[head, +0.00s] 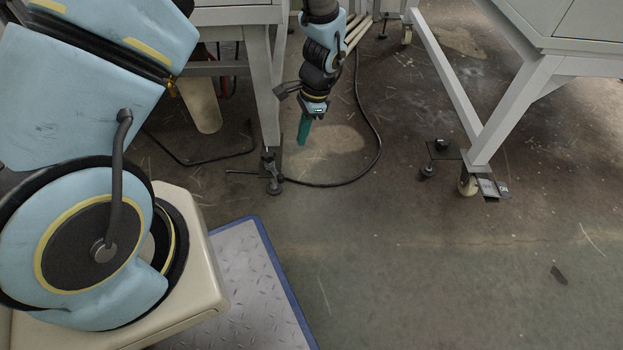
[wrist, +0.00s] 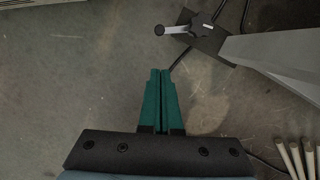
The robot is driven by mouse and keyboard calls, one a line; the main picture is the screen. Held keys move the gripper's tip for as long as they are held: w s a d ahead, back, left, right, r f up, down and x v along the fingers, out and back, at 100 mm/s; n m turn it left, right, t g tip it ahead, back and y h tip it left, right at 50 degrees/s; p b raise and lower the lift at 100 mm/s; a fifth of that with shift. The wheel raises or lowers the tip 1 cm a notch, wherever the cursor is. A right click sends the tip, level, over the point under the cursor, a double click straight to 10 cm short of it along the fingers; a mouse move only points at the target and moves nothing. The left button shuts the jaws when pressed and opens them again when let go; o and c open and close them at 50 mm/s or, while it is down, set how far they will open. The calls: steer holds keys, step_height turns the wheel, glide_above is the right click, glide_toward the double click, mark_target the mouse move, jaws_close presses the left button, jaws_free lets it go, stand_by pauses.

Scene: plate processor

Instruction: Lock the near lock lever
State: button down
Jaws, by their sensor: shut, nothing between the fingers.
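The near lock lever (head: 272,180) is at the foot of the closest grey table leg, low on the floor in the head view. In the wrist view, a lever with a light grey handle (wrist: 178,30) sits on a dark foot plate (wrist: 208,40), ahead of the fingertips and slightly right. My gripper (head: 304,142) points down, above and to the right of that foot in the head view. Its green fingers (wrist: 160,74) are closed together and empty, apart from the lever. Whether the lever is locked cannot be told.
The grey leg (head: 264,90) rises beside my gripper. A black cable (head: 372,110) curves over the floor to the right. Another wheeled frame (head: 500,115) with a foot lever (head: 490,187) stands at right. Pale rods (wrist: 295,160) show at the wrist view's lower right. The middle floor is clear.

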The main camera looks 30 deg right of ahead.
mark_target(274, 170)
steer(key=shift+s+d+f+m, duration=0.2)
steer(key=shift+s+d+f, duration=0.2)
steer(key=shift+d+f, duration=0.2)
steer(key=shift+s+d+f+m, duration=0.2)
steer(key=shift+s+d+f, duration=0.15)
steer(key=shift+d+f, duration=0.25)
steer(key=shift+f+b, duration=0.1)
steer(key=shift+b, duration=0.2)
steer(key=w+a+f+b, duration=0.1)
steer(key=a+f+b, duration=0.4)
steer(key=f, duration=0.4)
steer(key=shift+w+a+f, duration=0.15)
steer(key=shift+a+f, duration=0.1)
steer(key=shift+a, duration=0.5)
